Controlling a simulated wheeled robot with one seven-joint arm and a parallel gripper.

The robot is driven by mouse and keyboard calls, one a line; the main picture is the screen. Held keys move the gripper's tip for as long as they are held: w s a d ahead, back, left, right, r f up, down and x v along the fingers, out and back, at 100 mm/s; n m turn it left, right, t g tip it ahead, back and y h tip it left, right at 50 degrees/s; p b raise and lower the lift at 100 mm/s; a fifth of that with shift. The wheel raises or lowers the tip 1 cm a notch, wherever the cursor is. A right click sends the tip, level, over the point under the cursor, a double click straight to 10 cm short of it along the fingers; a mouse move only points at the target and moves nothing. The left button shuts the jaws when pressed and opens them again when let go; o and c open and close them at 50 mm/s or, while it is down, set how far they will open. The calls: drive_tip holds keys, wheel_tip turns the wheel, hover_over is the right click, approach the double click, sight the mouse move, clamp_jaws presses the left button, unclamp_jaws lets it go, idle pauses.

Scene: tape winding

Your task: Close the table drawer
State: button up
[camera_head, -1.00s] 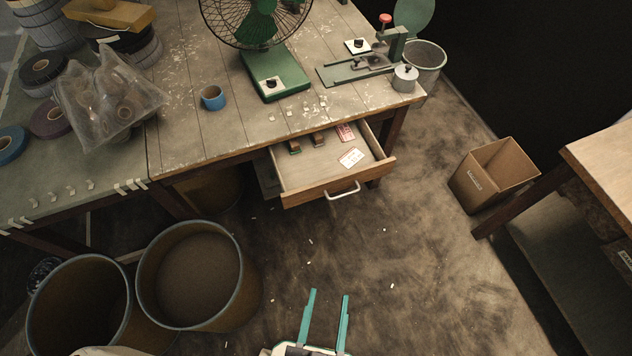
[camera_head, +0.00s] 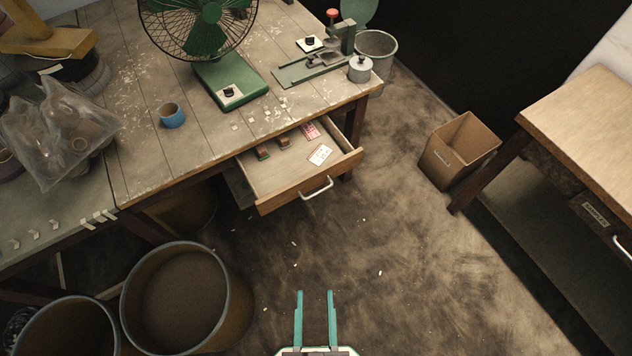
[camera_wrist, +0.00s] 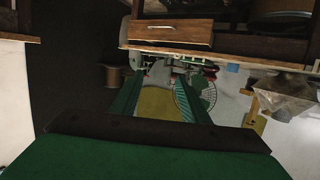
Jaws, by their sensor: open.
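The table drawer (camera_head: 310,181) is pulled out from the front of the worn wooden table (camera_head: 190,150). It has a wooden front with a pale bar handle (camera_head: 317,189), and small boxes and cards lie inside. The drawer front also shows in the wrist view (camera_wrist: 170,34), which sees the scene upside down. My gripper (camera_head: 315,294) is at the bottom of the head view, with two teal fingers apart and nothing between them. It is well short of the drawer and not touching it.
Large round bins (camera_head: 183,300) stand at the lower left. A cardboard box (camera_head: 458,150) is on the floor to the right, beside another table (camera_head: 590,125). The floor before the drawer is mostly clear.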

drive_tip(key=f, duration=0.1)
drive_tip(key=d+f+m, duration=0.1)
drive_tip(key=w+f+m, duration=0.1)
drive_tip(key=f, duration=0.1)
drive_tip(key=shift+d+f+g+h, duration=0.1)
drive_tip(key=shift+d+g+h, duration=0.2)
drive_tip(key=shift+h, duration=0.1)
clamp_jaws()
drive_tip(key=m+t+y, duration=0.1)
drive_tip(key=m+y, duration=0.9)
drive_tip(key=m, duration=1.8)
approach(335, 172)
drive_tip(key=x, duration=0.6)
drive_tip(key=shift+w+a+r, duration=0.15)
drive_tip(key=shift+a+r, duration=0.05)
